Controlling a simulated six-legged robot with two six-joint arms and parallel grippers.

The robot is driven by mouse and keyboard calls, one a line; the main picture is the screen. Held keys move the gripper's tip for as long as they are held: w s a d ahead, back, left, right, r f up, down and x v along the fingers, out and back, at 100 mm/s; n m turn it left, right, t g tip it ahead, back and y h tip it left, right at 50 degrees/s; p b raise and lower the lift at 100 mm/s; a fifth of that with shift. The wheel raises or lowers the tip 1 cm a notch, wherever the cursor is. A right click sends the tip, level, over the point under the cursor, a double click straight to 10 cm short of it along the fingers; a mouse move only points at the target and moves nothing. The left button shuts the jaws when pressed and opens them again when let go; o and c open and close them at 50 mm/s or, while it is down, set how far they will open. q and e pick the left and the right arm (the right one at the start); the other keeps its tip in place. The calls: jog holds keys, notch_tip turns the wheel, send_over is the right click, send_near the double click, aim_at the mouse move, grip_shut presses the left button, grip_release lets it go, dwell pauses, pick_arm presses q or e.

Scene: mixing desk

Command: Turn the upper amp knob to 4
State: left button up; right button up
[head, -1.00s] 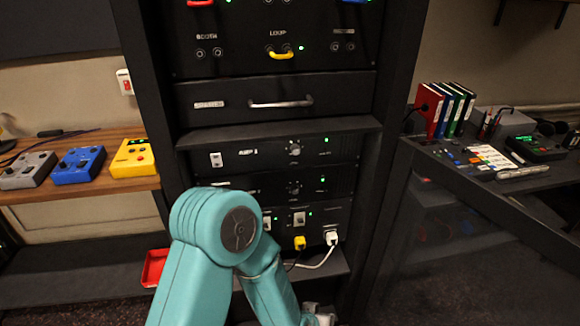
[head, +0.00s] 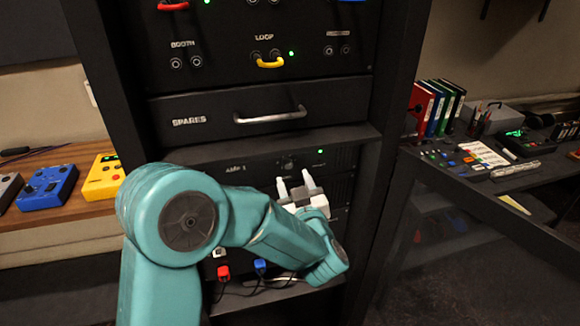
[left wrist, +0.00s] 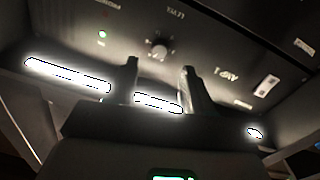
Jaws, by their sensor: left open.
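The upper amp, labelled AMP 1 (head: 236,171), sits in the rack below the drawer. Its knob (head: 289,162) shows just above my left gripper (head: 295,181) in the head view. In the left wrist view the round knob (left wrist: 160,48) is ahead of my left gripper (left wrist: 160,67), roughly centred between the two spread fingertips and apart from them. The gripper is open and empty. The knob's pointer and scale are too small and blurred to read. My left arm hides most of the lower amp. My right gripper is not in view.
A drawer labelled SPARES with a bar handle (head: 270,117) juts out above the amp. Red (head: 223,271) and blue (head: 260,266) plugs and cables are below. A side shelf holds pedals (head: 48,187) at left; a desk with binders (head: 436,107) stands at right.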

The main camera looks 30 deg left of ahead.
aim_at(288, 167)
pick_arm(q)
jog(key=x, duration=0.4)
jog(key=shift+w+a+p, duration=0.15)
jog(key=shift+a+p, duration=0.15)
jog(key=shift+w, duration=0.25)
jog(key=shift+c, duration=0.3)
grip_shut()
jog(key=shift+f+b, duration=0.2)
jog(key=shift+b, duration=0.25)
jog(key=n+b, duration=0.4)
jog(key=b, duration=0.2)
jog(key=n+b, duration=0.5)
jog(key=b, duration=0.2)
jog(key=shift+f, duration=0.25)
jog(key=shift+r+n+b, duration=0.2)
jog(key=shift+n+b, duration=1.4)
jog(key=shift+b, duration=0.05)
